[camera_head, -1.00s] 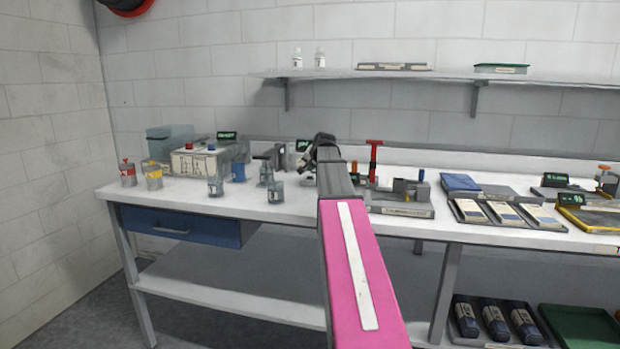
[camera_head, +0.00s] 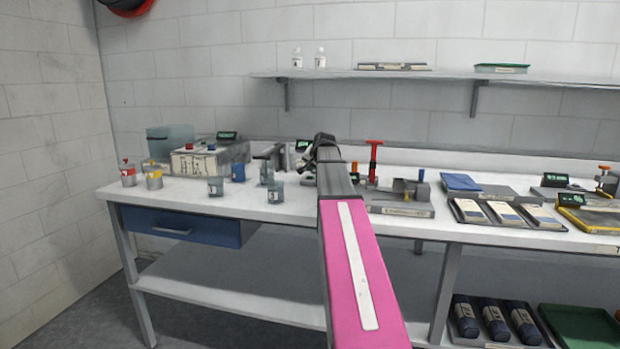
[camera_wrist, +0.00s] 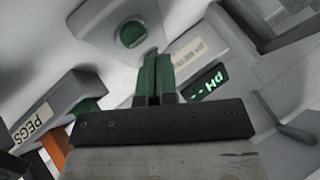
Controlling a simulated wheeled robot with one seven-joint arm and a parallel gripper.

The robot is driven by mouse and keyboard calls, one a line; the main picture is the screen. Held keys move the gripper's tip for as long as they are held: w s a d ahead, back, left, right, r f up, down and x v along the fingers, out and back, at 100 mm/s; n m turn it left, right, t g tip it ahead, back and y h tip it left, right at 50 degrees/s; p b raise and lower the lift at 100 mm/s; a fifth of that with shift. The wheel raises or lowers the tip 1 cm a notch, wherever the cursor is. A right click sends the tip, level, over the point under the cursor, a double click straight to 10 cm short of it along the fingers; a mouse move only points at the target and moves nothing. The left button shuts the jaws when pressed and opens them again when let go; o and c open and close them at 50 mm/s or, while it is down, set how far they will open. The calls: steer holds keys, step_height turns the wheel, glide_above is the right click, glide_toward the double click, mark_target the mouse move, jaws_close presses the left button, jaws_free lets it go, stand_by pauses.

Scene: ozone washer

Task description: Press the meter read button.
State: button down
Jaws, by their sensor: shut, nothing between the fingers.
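In the wrist view, a round green button (camera_wrist: 132,34) sits on a grey housing near the top. A tan label (camera_wrist: 188,49), upside down and too blurred to read surely, lies to its right. A dark display (camera_wrist: 208,86) with green characters, seemingly "PH", is on the right of my fingers. My gripper (camera_wrist: 153,58) is shut and empty. Its green fingertips appear just below and right of the button in the picture; contact cannot be told. In the head view, my pink arm reaches to the bench; its dark wrist hides the fingers and button.
A grey block with a "PEGS" label (camera_wrist: 38,122) is close on the left. On the white bench (camera_head: 290,217) stand small beakers (camera_head: 275,192) to the left, and a red-topped stand (camera_head: 373,160) and trays (camera_head: 497,213) to the right. A wall shelf (camera_head: 420,75) runs above.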

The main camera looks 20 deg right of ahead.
steer(key=shift+f, duration=0.2)
steer(key=shift+f, duration=0.25)
steer(key=shift+f, duration=0.45)
stand_by(0.9)
steer(key=shift+r, duration=0.9)
steer(key=shift+r, duration=0.1)
steer(key=shift+r, duration=2.4)
